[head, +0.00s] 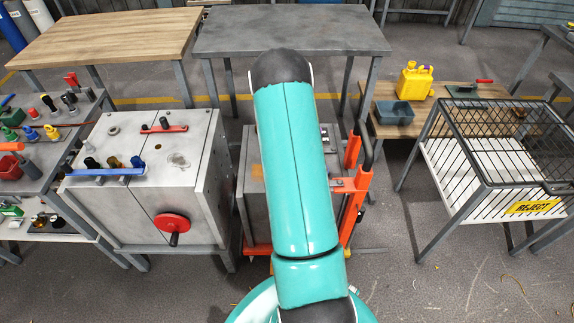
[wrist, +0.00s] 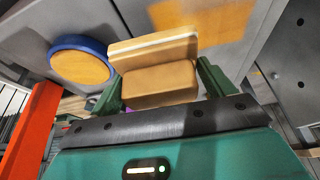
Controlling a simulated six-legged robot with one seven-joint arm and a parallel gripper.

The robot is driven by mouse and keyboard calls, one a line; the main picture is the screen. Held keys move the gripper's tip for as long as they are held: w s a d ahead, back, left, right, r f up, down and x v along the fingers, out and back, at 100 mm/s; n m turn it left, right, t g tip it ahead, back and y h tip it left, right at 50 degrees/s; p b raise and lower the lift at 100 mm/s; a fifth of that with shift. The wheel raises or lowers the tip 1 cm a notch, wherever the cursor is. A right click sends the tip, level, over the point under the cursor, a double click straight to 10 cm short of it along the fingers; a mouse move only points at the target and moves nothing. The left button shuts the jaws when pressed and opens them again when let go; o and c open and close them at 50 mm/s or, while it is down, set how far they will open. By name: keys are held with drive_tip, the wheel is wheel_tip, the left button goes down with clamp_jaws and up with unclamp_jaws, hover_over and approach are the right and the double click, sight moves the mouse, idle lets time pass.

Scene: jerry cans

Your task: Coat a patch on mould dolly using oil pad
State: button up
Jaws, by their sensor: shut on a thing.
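The mould dolly, an orange-red frame carrying a grey metal mould block (head: 250,200), stands in the middle of the head view, largely hidden behind my arm. In the wrist view my gripper (wrist: 158,82) is shut on the oil pad (wrist: 160,84), a tan block with a pale stripe, held between green fingers. The pad is at the grey mould face (wrist: 245,12); I cannot tell whether it touches. An amber patch (wrist: 205,18) lies on that face just beyond the pad and also shows in the head view (head: 257,171). My gripper is hidden in the head view.
A blue-rimmed round dish (wrist: 82,62) with a tan inside is left of the pad. An orange upright (wrist: 32,130) stands at lower left. A grey machine (head: 140,195) stands left of the dolly, a wire reject cage (head: 500,160) right. Clear floor lies between dolly and cage.

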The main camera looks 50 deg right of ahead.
drive_tip(key=shift+s+d+r, duration=0.1)
drive_tip(key=shift+r, duration=1.7)
